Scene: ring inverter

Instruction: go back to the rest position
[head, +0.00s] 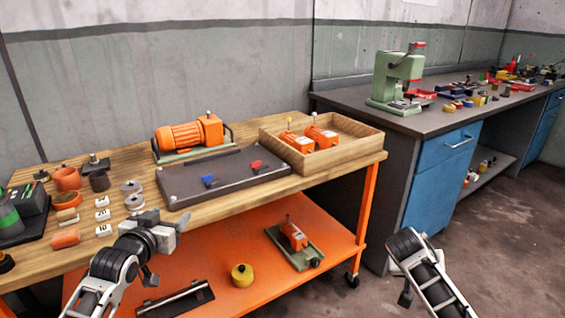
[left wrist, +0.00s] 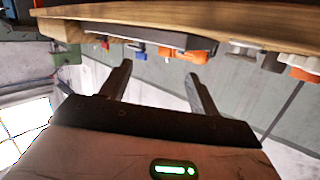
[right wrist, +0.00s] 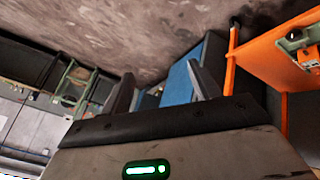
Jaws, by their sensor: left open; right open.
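My left gripper (head: 166,250) is in front of the wooden bench's front edge in the head view, holding nothing. In the left wrist view its two fingers (left wrist: 160,80) stand apart with nothing between them, below the bench edge in that picture. My right arm (head: 432,278) comes in at the lower right of the head view, over the floor; its fingers are not clear there. In the right wrist view the right fingers (right wrist: 160,82) are apart and empty. A dark plate (head: 222,177) with a blue and a red piece lies on the bench, clear of both grippers.
The wooden bench (head: 340,170) also holds an orange motor (head: 190,136), a wooden tray (head: 368,140) with orange units, and rings and weights at left. An orange lower shelf (head: 335,240) is below. A grey workbench with blue drawers (head: 440,160) stands right. Floor at right is free.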

